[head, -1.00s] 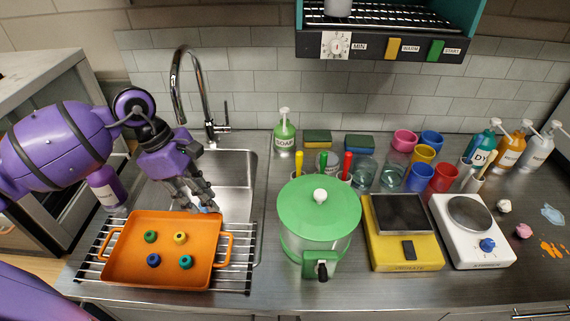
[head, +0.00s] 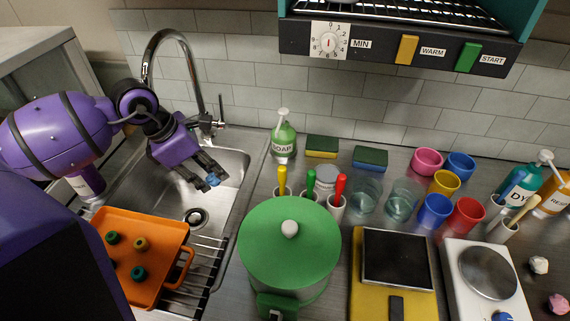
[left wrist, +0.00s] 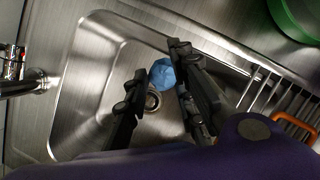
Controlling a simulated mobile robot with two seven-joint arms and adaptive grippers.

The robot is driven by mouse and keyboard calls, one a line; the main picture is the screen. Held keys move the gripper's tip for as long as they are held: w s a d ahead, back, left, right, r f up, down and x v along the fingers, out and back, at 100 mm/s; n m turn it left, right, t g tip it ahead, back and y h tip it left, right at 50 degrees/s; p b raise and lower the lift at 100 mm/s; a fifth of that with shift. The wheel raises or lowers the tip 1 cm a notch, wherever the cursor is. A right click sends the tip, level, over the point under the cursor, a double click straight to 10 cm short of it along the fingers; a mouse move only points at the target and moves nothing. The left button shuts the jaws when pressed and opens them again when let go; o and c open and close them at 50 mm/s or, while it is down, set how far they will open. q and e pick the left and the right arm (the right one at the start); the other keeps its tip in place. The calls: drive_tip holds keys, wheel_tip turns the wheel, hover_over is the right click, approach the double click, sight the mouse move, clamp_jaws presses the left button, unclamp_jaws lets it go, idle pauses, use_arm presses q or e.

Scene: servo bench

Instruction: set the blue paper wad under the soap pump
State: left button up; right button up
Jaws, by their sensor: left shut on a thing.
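The soap pump (head: 283,138) is a green bottle with a white pump head, labelled SOAP. It stands upright on the counter right of the sink, near the tiled wall. My left gripper (head: 210,183) is shut on the blue paper wad (head: 213,179) and holds it above the sink basin, left of and nearer than the soap pump. In the left wrist view the wad (left wrist: 162,74) sits between the fingertips, with the basin and drain below. The soap pump is not seen in that view. My right gripper is not in view.
An orange tray (head: 150,268) lies on the rack in front. Sponges (head: 322,145) stand right of the soap pump. Colored-handled tools and a green-lidded pot (head: 290,245) stand nearer on the counter.

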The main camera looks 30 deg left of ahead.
use_arm(q)
drive_tip(key=w+d, duration=0.3)
drive_tip(key=w, duration=0.1)
drive_tip(key=w+d, duration=0.3)
drive_tip(key=w, duration=0.1)
drive_tip(key=w+d, duration=0.3)
drive_tip(key=w, duration=0.1)
drive_tip(key=shift+d+r, duration=0.15)
drive_tip(key=shift+d, duration=0.15)
drive_tip(key=shift+w+d+p, duration=0.3)
drive_tip(key=x, duration=0.3)
drive_tip(key=shift+s+a+f+p, duration=0.15)
drive_tip(key=shift+s+f+p, duration=0.05)
drive_tip(key=shift+f+p, duration=0.15)
drive_tip(key=shift+f, duration=0.1)
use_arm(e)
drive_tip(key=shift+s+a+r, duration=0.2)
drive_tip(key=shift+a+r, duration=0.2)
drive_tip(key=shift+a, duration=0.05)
use_arm(q)
drive_tip(key=shift+f, duration=0.2)
drive_tip(key=o, duration=0.7)
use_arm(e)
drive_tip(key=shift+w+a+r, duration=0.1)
